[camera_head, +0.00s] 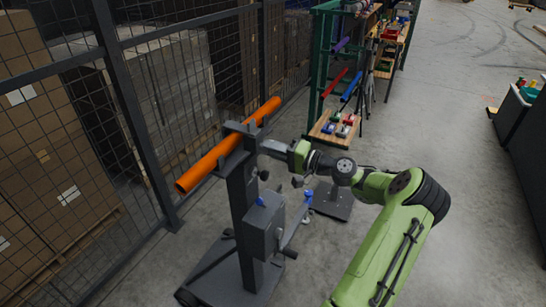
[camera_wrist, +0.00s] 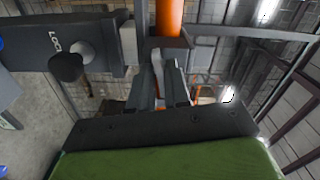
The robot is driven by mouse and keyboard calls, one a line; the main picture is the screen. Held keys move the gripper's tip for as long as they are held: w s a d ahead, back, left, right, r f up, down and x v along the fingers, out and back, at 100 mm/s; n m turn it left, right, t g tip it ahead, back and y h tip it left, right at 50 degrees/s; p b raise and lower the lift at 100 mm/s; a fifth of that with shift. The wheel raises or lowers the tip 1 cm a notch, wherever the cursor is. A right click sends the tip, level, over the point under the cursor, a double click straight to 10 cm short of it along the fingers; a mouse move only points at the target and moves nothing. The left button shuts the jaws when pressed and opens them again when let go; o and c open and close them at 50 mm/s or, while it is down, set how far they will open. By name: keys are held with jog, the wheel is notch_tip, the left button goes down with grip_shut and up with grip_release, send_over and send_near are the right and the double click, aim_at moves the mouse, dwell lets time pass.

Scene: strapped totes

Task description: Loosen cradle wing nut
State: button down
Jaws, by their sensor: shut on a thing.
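An orange tube (camera_head: 225,148) lies in the cradle (camera_head: 238,128) on top of a dark grey post stand (camera_head: 243,200). The tube also shows at the top of the wrist view (camera_wrist: 169,18). My gripper (camera_head: 268,148) reaches in from the right to the cradle's side. In the wrist view my gripper (camera_wrist: 160,72) is shut on a small light-grey piece, the cradle wing nut (camera_wrist: 158,66), just below the tube. The fingers hide most of the nut. In the head view the nut cannot be made out.
A black knob (camera_wrist: 66,67) beside "LOCK" lettering sits on the post, left of my fingers. A mesh fence (camera_head: 150,100) stands close behind the tube's left side. A rack (camera_head: 335,70) with coloured tubes stands at the back.

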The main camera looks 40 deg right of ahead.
jog(key=shift+d+n+b, duration=0.1)
jog(key=shift+n+b, duration=9.85)
jog(key=shift+n, duration=4.15)
jog(key=c, duration=1.2)
grip_release()
jog(key=shift+c, duration=0.2)
